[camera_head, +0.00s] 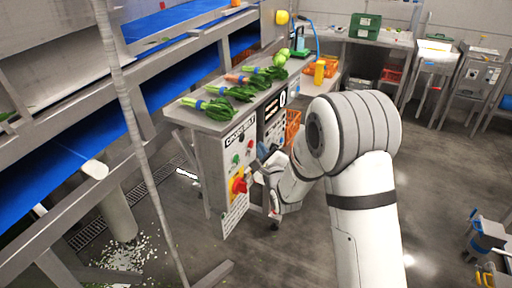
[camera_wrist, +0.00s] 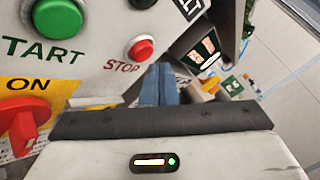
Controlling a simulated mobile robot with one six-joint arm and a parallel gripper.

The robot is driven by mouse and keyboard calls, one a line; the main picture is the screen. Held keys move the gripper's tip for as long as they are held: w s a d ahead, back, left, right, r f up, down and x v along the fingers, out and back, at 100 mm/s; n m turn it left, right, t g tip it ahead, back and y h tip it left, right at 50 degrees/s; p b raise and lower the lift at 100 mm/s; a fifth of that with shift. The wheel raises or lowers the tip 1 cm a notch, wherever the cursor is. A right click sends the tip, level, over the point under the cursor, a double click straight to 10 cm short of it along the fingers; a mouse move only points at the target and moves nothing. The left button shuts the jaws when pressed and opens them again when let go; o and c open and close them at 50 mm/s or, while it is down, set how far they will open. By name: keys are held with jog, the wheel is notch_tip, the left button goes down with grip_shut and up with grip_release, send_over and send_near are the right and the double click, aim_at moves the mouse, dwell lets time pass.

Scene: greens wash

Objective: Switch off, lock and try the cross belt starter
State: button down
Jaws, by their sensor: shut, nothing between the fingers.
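The cross belt starter (camera_head: 211,154) is a pale upright box below a bench top, labelled "CROSS BELT". Its red rotary handle on a yellow plate (camera_head: 239,186) sits low on the face. In the wrist view, the red handle (camera_wrist: 22,127) is at the left edge, partly cut off, beside the word "ON"; its exact setting is hard to tell. The green start button (camera_wrist: 57,18) and red stop button (camera_wrist: 141,48) are above. My gripper (camera_wrist: 158,85) is shut and empty, in front of the panel, right of the handle and below the stop button. I cannot tell whether it touches. No lock is recognisable.
A blue conveyor (camera_head: 85,150) runs along the left.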

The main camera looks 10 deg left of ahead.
jog(key=d, duration=0.1)
jog(key=s+d+b, duration=0.1)
jog(key=d, duration=0.2)
jog(key=shift+s+d+b, duration=0.4)
dwell(0.5)
